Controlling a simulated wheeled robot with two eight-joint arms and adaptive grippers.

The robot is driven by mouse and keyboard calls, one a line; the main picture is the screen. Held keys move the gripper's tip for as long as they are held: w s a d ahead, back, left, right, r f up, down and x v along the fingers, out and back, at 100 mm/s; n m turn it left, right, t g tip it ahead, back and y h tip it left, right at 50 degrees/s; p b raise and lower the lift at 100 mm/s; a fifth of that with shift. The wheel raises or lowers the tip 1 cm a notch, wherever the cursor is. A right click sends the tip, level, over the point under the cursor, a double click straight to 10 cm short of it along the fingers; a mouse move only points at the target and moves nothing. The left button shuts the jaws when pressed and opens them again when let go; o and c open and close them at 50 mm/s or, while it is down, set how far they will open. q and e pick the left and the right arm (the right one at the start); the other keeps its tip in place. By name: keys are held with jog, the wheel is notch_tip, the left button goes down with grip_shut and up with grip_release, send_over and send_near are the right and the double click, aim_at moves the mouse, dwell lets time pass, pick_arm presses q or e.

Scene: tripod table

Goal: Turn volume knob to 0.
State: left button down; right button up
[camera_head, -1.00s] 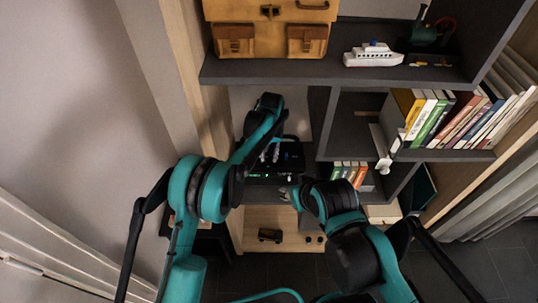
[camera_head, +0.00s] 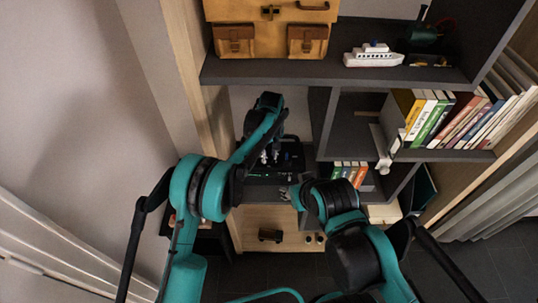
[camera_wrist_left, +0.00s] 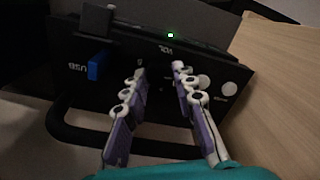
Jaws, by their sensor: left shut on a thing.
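A black audio device (camera_head: 285,165) stands in the lower left compartment of the shelf. In the left wrist view its dark panel (camera_wrist_left: 75,62) carries an upside-down "VOL" label, a blue USB port (camera_wrist_left: 98,66) and a small green light. My left gripper (camera_head: 270,156) is at this panel. In the left wrist view its two purple-padded fingers (camera_wrist_left: 159,72) stand on both sides of the dark volume knob area just below the label, shut on the knob, which hardly stands out from the panel. My right gripper (camera_head: 291,193) is small and partly hidden by its arm, near the device's lower right.
A wooden side wall (camera_wrist_left: 275,75) is close on the right. In the head view, books (camera_head: 455,118), a toy ship (camera_head: 373,55) and a leather bag (camera_head: 268,30) fill other shelves. A small dark toy (camera_head: 270,235) lies below.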

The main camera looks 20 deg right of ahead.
pick_arm(q)
jog(key=c, duration=1.2)
grip_release()
